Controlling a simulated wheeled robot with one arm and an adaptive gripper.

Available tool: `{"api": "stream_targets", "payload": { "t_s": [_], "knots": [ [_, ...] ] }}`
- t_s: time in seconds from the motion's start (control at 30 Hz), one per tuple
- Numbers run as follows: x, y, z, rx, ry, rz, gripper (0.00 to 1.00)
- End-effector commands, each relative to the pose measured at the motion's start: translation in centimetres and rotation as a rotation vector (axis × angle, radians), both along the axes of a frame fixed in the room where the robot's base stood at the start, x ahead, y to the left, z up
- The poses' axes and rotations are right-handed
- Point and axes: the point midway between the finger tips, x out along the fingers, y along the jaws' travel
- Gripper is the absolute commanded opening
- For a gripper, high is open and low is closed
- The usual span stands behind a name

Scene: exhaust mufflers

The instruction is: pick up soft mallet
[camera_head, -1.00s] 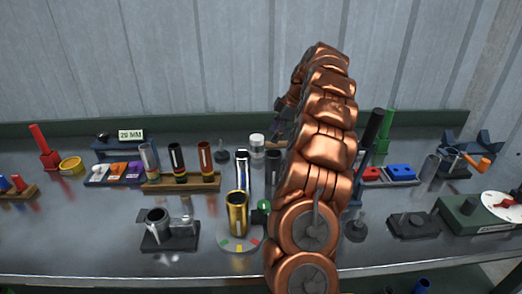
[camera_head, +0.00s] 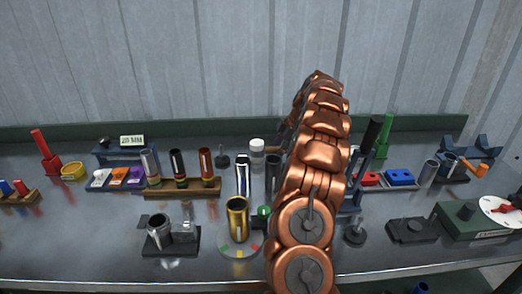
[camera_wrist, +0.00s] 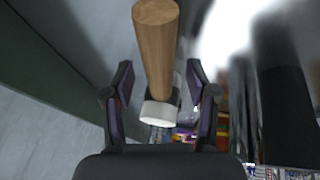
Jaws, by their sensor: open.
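The soft mallet shows in the wrist view, with a wooden handle (camera_wrist: 157,50) and a white head (camera_wrist: 158,112). The round handle end is towards the top of that view. My gripper (camera_wrist: 160,92) is open, with one dark finger on each side of the mallet and visible gaps between. Neither finger appears to touch it. In the head view, the white mallet head (camera_head: 257,145) shows at the back of the bench, just left of my arm. Part of the handle is hidden behind my arm, and my gripper is hidden there too.
A chrome tube (camera_head: 242,175) and a gold cup (camera_head: 237,214) stand in front of the mallet. A rack of tubes (camera_head: 183,188) is to the left. A tall black post (camera_head: 371,135) is right of my arm. The back wall is close behind.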

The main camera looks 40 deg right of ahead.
Motion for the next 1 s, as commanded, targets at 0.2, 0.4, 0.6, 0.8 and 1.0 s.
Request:
{"api": "stream_targets", "payload": {
  "t_s": [0.2,0.4,0.6,0.8,1.0],
  "knots": [
    [0.6,0.3,-1.5,0.0,0.0,0.0,0.58],
    [0.6,0.3,-1.5,0.0,-0.001,0.0,0.54],
    [0.6,0.3,-1.5,0.0,0.0,0.0,0.33],
    [0.6,0.4,-1.5,0.0,0.0,0.0,0.12],
    [0.6,0.4,-1.4,0.001,-0.001,0.0,0.0]
  ]
}}
